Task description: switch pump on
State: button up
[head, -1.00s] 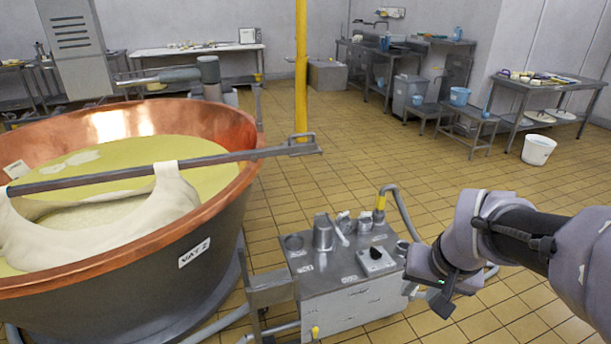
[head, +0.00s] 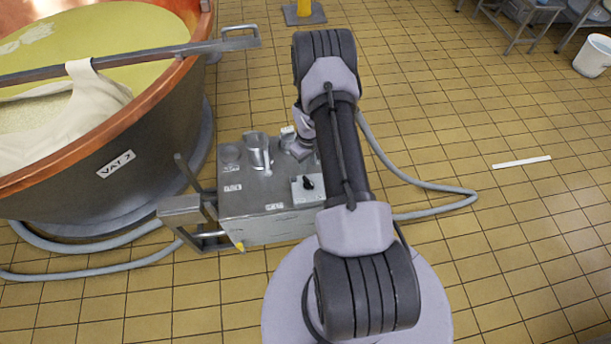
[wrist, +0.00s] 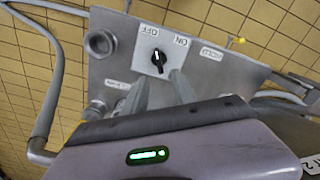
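The pump switch is a black knob (head: 307,184) on a light plate on top of the grey metal pump cart (head: 262,229). In the wrist view the knob (wrist: 158,58) is seen close, with upside-down OFF and ON labels to its left and right. Its exact pointing is hard to tell. My gripper (wrist: 157,82) has two grey fingers spread apart just below the knob in that view, with nothing between them. I cannot tell how high they are above the plate.
A copper vat (head: 177,95) labelled VAT 2 stands left of the cart, with a bar and white cloth (head: 65,112) across it. Grey hoses (head: 440,187) run over the floor on both sides. The tiled floor at right is mostly clear.

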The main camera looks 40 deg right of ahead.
aim_at(308, 180)
notch_tip(308, 180, down, 10)
jog(key=b, duration=0.2)
jog(key=shift+d+f+b, duration=0.15)
jog(key=shift+f+b, duration=0.1)
jog(key=shift+b, duration=0.15)
jog(key=shift+w, duration=0.1)
grip_shut()
